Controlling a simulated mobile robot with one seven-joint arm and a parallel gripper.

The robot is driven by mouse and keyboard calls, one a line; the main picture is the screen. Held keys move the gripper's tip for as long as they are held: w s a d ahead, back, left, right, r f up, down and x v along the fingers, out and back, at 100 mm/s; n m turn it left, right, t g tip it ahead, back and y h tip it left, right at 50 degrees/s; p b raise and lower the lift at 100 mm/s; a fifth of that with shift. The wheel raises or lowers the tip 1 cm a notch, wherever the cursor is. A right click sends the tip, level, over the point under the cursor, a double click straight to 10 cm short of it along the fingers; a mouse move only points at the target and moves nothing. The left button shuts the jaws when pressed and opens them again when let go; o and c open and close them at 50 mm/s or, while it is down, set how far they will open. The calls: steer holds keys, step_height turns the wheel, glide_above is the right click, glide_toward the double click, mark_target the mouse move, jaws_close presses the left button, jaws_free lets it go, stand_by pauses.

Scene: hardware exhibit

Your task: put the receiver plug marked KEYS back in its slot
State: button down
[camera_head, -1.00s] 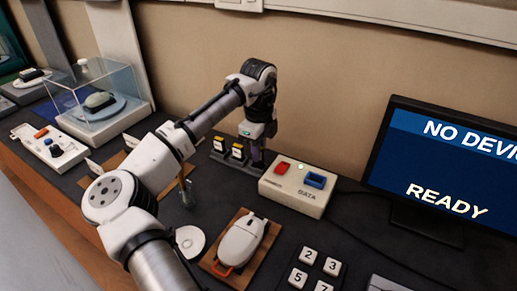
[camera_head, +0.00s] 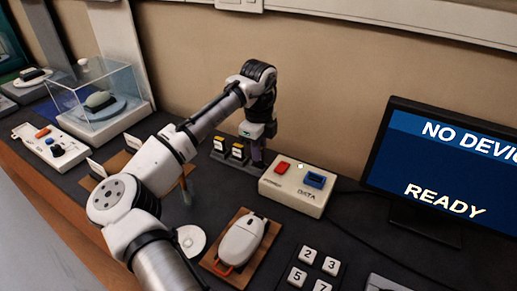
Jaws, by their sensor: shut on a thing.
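My gripper (camera_head: 258,153) points down at the back of the dark table, just left of the cream box marked DATA (camera_head: 290,196). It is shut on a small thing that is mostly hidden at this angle. Two dark plugs with yellow-edged pale labels (camera_head: 237,151) stand side by side just left of my gripper. Their lettering is too small to read, so I cannot tell which thing is marked KEYS.
A monitor (camera_head: 440,170) at the right shows "NO DEVIC…", cut off, and "READY". A white mouse (camera_head: 242,239) on a wooden board and number keys (camera_head: 315,270) are in front. A glass case (camera_head: 97,95) stands at left. The wall is close behind my gripper.

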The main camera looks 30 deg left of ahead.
steer(key=shift+f+b, duration=0.3)
steer(key=shift+f, duration=0.7)
stand_by(0.3)
steer(key=c, duration=0.9)
jaws_free()
steer(key=shift+o, duration=0.2)
steer(key=shift+r, duration=0.1)
steer(key=shift+r+p, duration=3.3)
steer(key=shift+r, duration=0.1)
steer(key=shift+r, duration=0.1)
